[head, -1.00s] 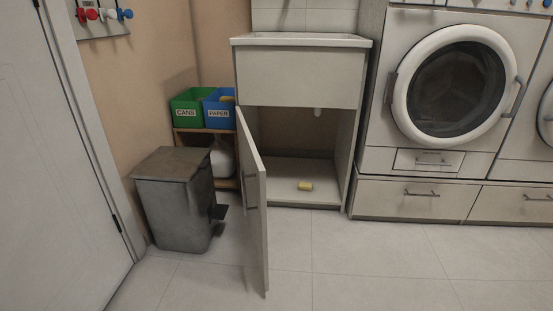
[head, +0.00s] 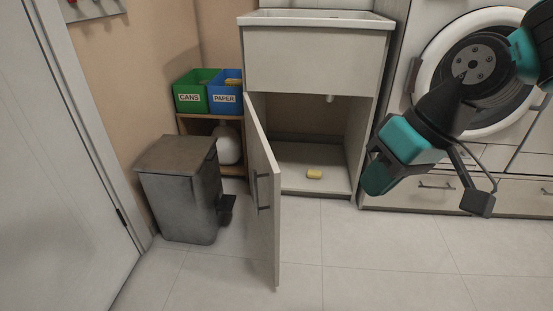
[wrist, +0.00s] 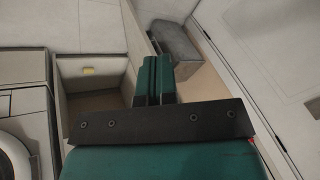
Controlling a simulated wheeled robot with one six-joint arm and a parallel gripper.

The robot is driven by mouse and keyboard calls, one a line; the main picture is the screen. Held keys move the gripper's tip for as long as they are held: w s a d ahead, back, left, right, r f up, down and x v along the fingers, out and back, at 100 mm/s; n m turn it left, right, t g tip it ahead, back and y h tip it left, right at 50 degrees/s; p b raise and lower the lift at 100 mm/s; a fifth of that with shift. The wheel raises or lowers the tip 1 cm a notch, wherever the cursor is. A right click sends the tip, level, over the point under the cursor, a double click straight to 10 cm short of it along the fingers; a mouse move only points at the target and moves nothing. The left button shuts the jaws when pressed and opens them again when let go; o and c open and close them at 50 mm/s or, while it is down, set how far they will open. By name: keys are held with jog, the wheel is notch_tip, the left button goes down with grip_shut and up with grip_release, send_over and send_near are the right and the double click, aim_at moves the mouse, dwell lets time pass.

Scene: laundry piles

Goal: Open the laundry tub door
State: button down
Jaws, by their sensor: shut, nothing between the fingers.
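The laundry tub (head: 315,62) stands against the back wall in the head view. Its cabinet door (head: 264,215) is swung wide open, standing out from the cabinet's left side toward me. A dark bar handle (head: 256,190) is on the door's outer face. The open cabinet shows a yellow sponge (head: 314,174) on its floor, also visible in the wrist view (wrist: 88,71). My gripper (head: 378,178) is to the right of the door, in front of the cabinet's right side, apart from the door. In the wrist view its teal fingers (wrist: 153,80) are together, with nothing held.
A grey pedal bin (head: 180,195) stands left of the door. Behind it, green (head: 195,92) and blue (head: 225,92) boxes sit on a small shelf. A washing machine (head: 430,50) is at right, partly behind my arm. The floor in front is clear.

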jog(key=w+a+f+m+t+y+p, duration=0.1)
jog(key=w+f+p, duration=0.15)
jog(key=w, duration=0.55)
jog(key=w+a+f+p, duration=0.1)
jog(key=w+a+f, duration=0.15)
jog(key=w, duration=0.45)
jog(key=w+a+f+m+t+y+p, duration=0.1)
jog(key=w+f, duration=0.2)
jog(key=w, duration=0.5)
jog(key=a+f+b, duration=0.3)
jog(key=a+f, duration=0.5)
jog(key=a, duration=0.1)
jog(key=shift+w+a+f+b, duration=0.15)
jog(key=shift+w+b, duration=0.05)
jog(key=shift+b, duration=0.2)
jog(key=shift+a, duration=0.1)
